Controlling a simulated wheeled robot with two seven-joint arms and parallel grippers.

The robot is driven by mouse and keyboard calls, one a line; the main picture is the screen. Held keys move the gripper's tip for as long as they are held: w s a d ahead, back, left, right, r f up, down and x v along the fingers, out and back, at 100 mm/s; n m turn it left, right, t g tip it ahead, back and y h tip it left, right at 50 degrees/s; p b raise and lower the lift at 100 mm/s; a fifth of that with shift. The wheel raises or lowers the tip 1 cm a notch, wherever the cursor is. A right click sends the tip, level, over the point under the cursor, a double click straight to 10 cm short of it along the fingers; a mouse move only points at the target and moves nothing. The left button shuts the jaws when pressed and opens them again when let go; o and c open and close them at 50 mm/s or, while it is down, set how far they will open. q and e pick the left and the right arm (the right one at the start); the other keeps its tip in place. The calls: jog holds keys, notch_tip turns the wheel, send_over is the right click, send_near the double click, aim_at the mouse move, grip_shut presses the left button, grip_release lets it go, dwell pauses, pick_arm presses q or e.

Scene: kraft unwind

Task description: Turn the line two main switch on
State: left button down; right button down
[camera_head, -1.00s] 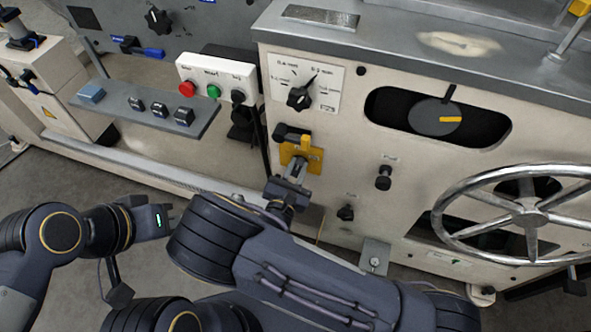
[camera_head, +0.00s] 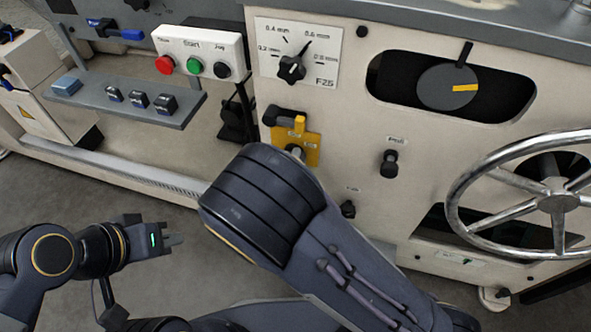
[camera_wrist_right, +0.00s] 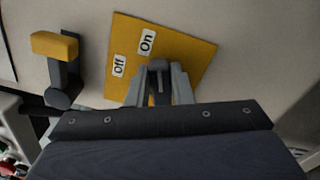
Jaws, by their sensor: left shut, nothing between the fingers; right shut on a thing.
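A yellow switch plate (camera_head: 312,155) is on the cream machine front in the head view, partly covered by my right arm. In the right wrist view the plate (camera_wrist_right: 195,55) carries an "On" label (camera_wrist_right: 146,41) and an "Off" label (camera_wrist_right: 119,66). My right gripper (camera_wrist_right: 161,78) is shut on a small dark grey switch knob (camera_wrist_right: 159,66) in front of the plate. The knob's lower part is hidden by the fingers, and I cannot tell which label it points to. My left gripper (camera_head: 176,241) is shut and empty over the floor, away from the machine.
A black lever with a yellow end (camera_head: 299,124) sits at the plate's upper left; it also shows in the wrist view (camera_wrist_right: 55,46). A rotary dial (camera_head: 291,68), a button box (camera_head: 198,51), a black knob (camera_head: 390,164) and a large handwheel (camera_head: 556,203) are nearby.

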jog(key=shift+d+f+m+b, duration=0.1)
jog(key=shift+f+m+b, duration=0.15)
jog(key=shift+m+b, duration=1.15)
jog(key=shift+f+m+b, duration=0.25)
jog(key=shift+m+b, duration=0.75)
jog(key=shift+b, duration=0.8)
jog(key=c, duration=1.3)
grip_release()
jog(key=shift+s+r, duration=0.1)
jog(key=p+v, duration=0.1)
jog(key=v, duration=0.6)
jog(key=shift+s+p, duration=0.35)
